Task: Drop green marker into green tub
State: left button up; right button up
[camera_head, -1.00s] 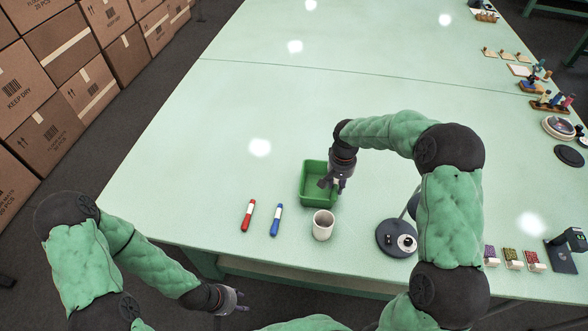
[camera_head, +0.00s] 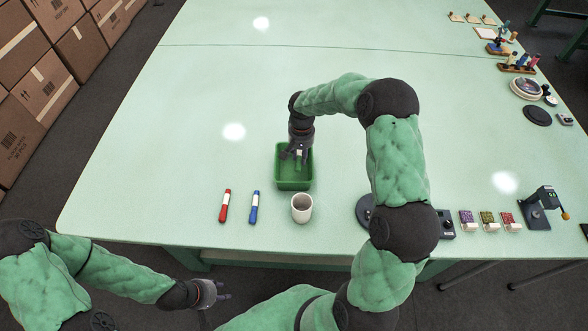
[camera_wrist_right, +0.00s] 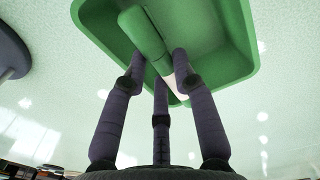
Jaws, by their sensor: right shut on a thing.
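The green tub (camera_head: 295,186) stands on the pale green table, and its inside fills much of the right wrist view (camera_wrist_right: 243,80). My right gripper (camera_head: 299,157) is over the tub. It is shut on the green marker (camera_wrist_right: 145,35), which has a white part between the fingers in the right wrist view. The marker lies across the tub's opening in that view; I cannot tell whether it touches the floor of the tub. My left gripper (camera_head: 222,291) hangs off the table's front edge at the lower left, away from the tub; its fingers are small there.
A red marker (camera_head: 225,206) and a blue marker (camera_head: 254,207) lie left of the tub. A white cup (camera_head: 302,208) stands just in front of it. A dark round base (camera_head: 365,212) is partly behind my right arm.

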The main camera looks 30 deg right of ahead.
jog(key=shift+f, duration=0.55)
jog(key=o, duration=0.9)
jog(key=shift+r, duration=0.1)
notch_tip(320, 180, up, 12)
jog(key=shift+f, duration=0.1)
